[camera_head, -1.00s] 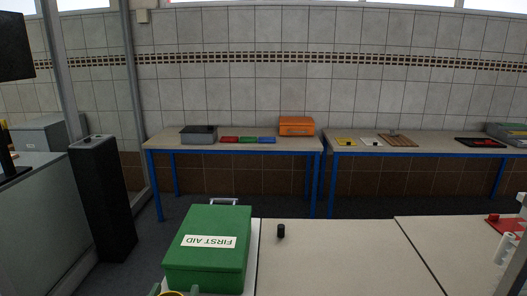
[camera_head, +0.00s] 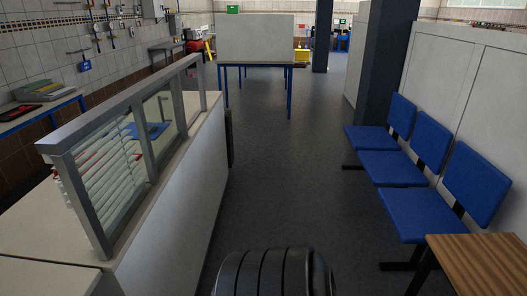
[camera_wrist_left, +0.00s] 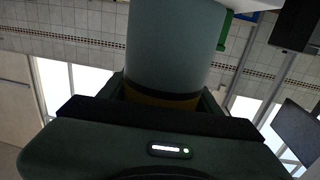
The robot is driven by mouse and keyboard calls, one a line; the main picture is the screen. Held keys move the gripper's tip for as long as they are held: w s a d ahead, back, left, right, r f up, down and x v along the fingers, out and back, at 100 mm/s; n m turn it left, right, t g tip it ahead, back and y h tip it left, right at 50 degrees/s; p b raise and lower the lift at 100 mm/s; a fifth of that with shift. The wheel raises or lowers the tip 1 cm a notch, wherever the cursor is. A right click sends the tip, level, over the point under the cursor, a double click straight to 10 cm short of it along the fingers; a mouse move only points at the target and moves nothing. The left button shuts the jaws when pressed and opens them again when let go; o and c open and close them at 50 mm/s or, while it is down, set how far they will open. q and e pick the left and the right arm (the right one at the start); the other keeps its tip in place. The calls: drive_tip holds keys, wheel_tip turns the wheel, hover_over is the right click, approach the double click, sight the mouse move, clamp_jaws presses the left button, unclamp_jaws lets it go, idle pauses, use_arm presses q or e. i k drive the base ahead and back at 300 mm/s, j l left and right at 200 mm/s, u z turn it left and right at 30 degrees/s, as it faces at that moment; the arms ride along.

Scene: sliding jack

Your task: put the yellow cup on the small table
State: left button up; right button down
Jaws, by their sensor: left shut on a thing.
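In the left wrist view, my left gripper (camera_wrist_left: 163,88) is shut on a rounded thing with a yellow band (camera_wrist_left: 160,99), which I take to be the yellow cup. A large grey-blue rounded surface rises just beyond the band; I cannot tell if it is part of the cup. The cup and left gripper are out of the head view. A small table (camera_head: 480,262) with a brown wooden top stands at the bottom right of the head view, partly cut off by the frame. Its visible top is bare. My right gripper is not in view.
A row of blue chairs (camera_head: 395,168) stands along the right wall, just beyond the small table. A white counter (camera_head: 170,215) with a framed glass screen (camera_head: 140,150) runs along the left. The dark floor (camera_head: 285,190) between them is clear. A blue-legged table (camera_head: 255,66) stands farther back.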

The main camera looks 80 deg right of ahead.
sight(479, 277)
drive_tip(key=z, duration=2.3)
drive_tip(key=i+l+z, duration=0.1)
drive_tip(key=z, duration=0.4)
drive_tip(key=i+z, duration=0.1)
drive_tip(key=z, duration=0.35)
drive_tip(key=i+z, duration=0.1)
drive_tip(key=z, duration=0.4)
drive_tip(key=i+z, duration=0.15)
drive_tip(key=z, duration=0.35)
drive_tip(key=i+z, duration=0.1)
drive_tip(key=z, duration=0.35)
drive_tip(key=i+j+z, duration=0.3)
drive_tip(key=j+z, duration=0.2)
drive_tip(key=z, duration=0.15)
drive_tip(key=i+j+z, duration=0.15)
drive_tip(key=j+z, duration=0.15)
drive_tip(key=i+j, duration=0.1)
drive_tip(key=j, duration=0.35)
drive_tip(key=i+j+z, duration=0.1)
drive_tip(key=j, duration=0.35)
